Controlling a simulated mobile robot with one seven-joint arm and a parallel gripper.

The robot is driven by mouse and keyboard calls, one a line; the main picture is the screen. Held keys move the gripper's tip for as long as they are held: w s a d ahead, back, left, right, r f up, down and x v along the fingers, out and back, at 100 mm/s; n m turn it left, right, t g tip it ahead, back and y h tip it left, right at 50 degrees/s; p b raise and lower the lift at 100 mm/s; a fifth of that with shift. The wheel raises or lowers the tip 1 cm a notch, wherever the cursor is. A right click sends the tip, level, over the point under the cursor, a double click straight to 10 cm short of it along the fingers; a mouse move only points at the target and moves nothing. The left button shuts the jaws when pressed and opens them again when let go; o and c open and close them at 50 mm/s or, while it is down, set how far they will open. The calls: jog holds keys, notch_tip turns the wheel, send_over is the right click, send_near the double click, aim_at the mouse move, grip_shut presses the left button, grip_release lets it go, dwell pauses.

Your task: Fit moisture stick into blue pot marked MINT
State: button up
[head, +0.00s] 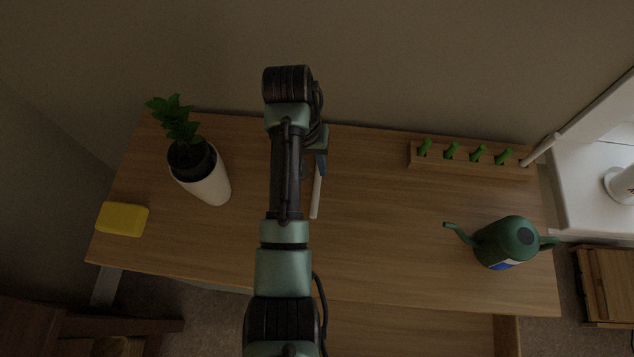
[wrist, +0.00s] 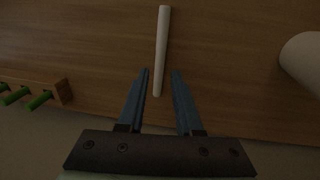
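A slim white stick (head: 316,197), which looks like the moisture stick, lies on the wooden table near the middle. It also shows in the wrist view (wrist: 162,45), with its near end between my fingers in the picture. My gripper (wrist: 160,72) is open, with a gap on both sides of the stick; I cannot tell how far above it the fingers are. In the head view my gripper is mostly hidden behind my arm. No blue pot and no MINT marking show in either view.
A leafy plant in a white pot (head: 208,185) and a yellow block (head: 122,219) stand at left. A wooden rack with green pegs (head: 470,160) is at back right, a pale rod (head: 541,149) near its end. A green watering can (head: 508,243) stands front right. Table between is clear.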

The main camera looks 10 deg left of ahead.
aim_at(316, 183)
jog(key=shift+s+d+f, duration=0.1)
jog(key=shift+d+f, duration=0.1)
jog(key=shift+f, duration=1.15)
jog(key=shift+s+d+f, duration=0.1)
jog(key=shift+d+f, duration=0.05)
jog(key=shift+f, duration=1.2)
grip_shut()
